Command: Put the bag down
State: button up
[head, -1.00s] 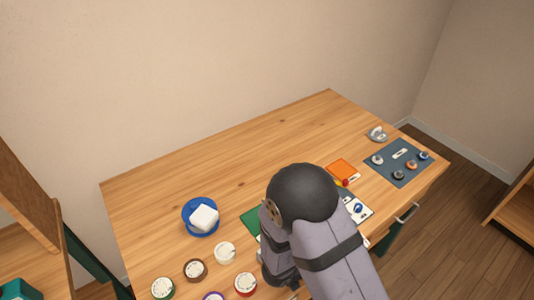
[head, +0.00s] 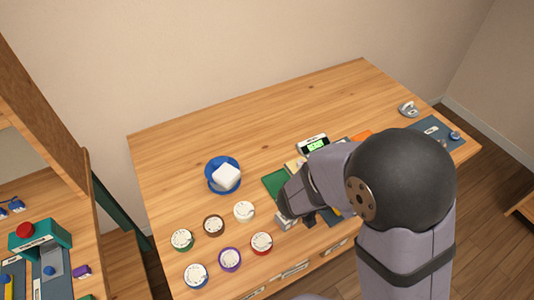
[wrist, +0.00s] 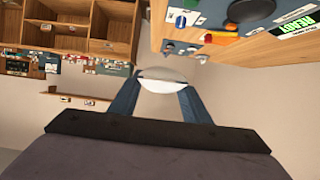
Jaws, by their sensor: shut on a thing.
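In the wrist view, my gripper (wrist: 163,92) is shut on a pale, rounded thing, the bag (wrist: 163,80). In the head view, my gripper (head: 300,217) is near the front middle of the table, to the right of the round dials. My arm covers part of the table there, and I cannot make out the bag clearly in that view.
A blue dish (head: 213,187) with a white block (head: 227,176) stands on the wooden table (head: 260,125). Several round dials, such as a red one (head: 261,243), lie at the front left. A green mat (head: 273,184) and a lit display (head: 314,145) are near my arm. The table's back is clear.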

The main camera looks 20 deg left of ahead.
jog(key=w+a+n+t+y+b, duration=0.1)
jog(key=w+a+n+t+y, duration=0.15)
jog(key=w+a, duration=0.45)
jog(key=w+a+n+t+y+b, duration=0.2)
jog(key=w+a+n+y, duration=0.25)
jog(key=a, duration=0.55)
jog(key=n+g+y+b, duration=0.1)
jog(key=n+y+b, duration=0.2)
jog(key=n+y, duration=0.45)
send_over(267, 154)
jog(key=shift+m, duration=0.55)
jog(key=shift+w+f+p, duration=0.2)
jog(key=shift+f+p, duration=0.65)
jog(key=shift+f, duration=6.2)
jog(key=shift+f, duration=0.15)
jog(key=shift+f+b, duration=0.35)
jog(key=shift+b, duration=0.1)
jog(key=shift+s+f, duration=0.15)
jog(key=shift+s, duration=0.05)
